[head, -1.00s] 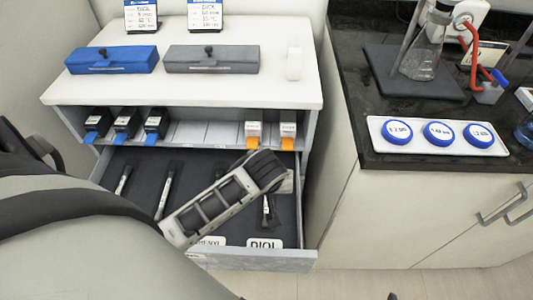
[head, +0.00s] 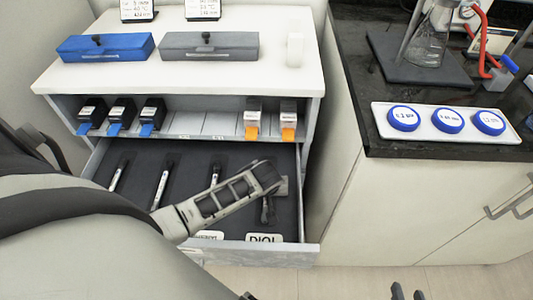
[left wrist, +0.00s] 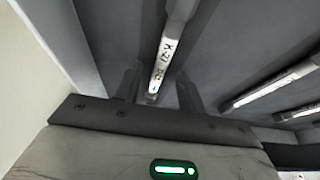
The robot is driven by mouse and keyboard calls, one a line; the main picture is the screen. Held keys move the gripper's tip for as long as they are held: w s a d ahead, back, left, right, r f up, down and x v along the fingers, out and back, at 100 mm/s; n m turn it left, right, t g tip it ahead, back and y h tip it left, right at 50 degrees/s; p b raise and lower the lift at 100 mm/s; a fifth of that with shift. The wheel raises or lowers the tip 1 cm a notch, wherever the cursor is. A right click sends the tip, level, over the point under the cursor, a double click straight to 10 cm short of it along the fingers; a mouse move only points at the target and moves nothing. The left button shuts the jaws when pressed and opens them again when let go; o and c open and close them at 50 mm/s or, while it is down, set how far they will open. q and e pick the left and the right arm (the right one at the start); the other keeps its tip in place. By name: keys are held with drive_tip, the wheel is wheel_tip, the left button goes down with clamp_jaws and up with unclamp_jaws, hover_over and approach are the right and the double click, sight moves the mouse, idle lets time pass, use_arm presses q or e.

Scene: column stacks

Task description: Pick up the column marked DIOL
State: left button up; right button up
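The DIOL label (head: 263,239) is on the front right of the open drawer (head: 215,250). The slot behind it lies under my left gripper (head: 267,213), which hides the column there in the head view. In the left wrist view a pale column (left wrist: 163,62) with dark handwriting lies between the two fingertips of my left gripper (left wrist: 160,90). Gaps show on both sides of it, so the fingers are open. My right gripper (head: 408,293) shows only its fingertips at the bottom edge, apart and empty.
Other columns lie in the drawer, at the left (head: 116,176), centre left (head: 160,189) and middle (head: 215,172). The shelf above (head: 200,123) holds blue-tabbed and orange-tabbed boxes. The dark counter (head: 355,120) with a tray of blue-rimmed discs (head: 384,110) stands to the right.

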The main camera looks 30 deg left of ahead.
use_arm(q)
drive_tip(key=shift+w+a+f, duration=0.1)
drive_tip(key=shift+f, duration=0.25)
clamp_jaws()
drive_tip(key=shift+r, duration=0.1)
